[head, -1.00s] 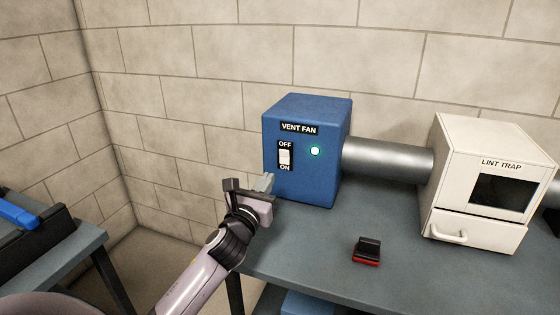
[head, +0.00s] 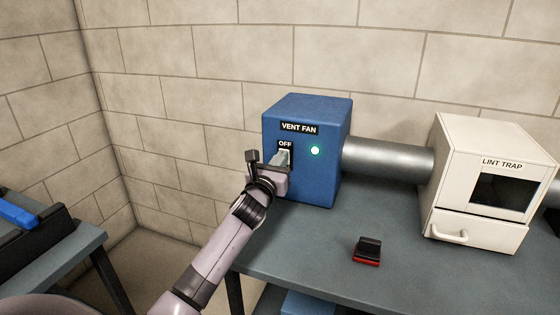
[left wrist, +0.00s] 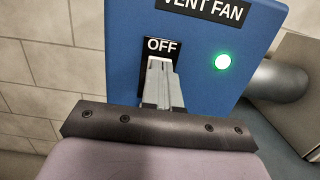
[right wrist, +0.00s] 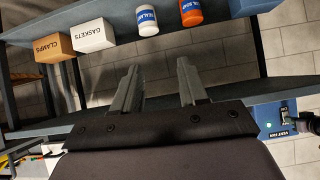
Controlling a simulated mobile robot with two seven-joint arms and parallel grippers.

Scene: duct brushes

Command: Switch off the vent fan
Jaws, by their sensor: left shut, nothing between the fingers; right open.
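The blue vent fan box (head: 315,180) stands on the table with its label at the top of the front. Its round light (head: 315,151) glows green, also in the left wrist view (left wrist: 222,62). The switch is covered by my left gripper (head: 283,157); only the plate's OFF label (head: 285,144) shows, so I cannot tell the switch's position. My left gripper is shut and empty, its fingertips at the switch plate just under OFF, as in the left wrist view (left wrist: 160,65). Whether they touch the switch is unclear. My right gripper (right wrist: 158,75) is open and empty, away from the fan.
A metal duct (head: 388,158) joins the fan to the white lint trap (head: 475,232). A black and red block (head: 367,252) lies on the table (head: 310,255). Shelves by the right gripper hold boxes (right wrist: 93,36) and jars (right wrist: 147,20).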

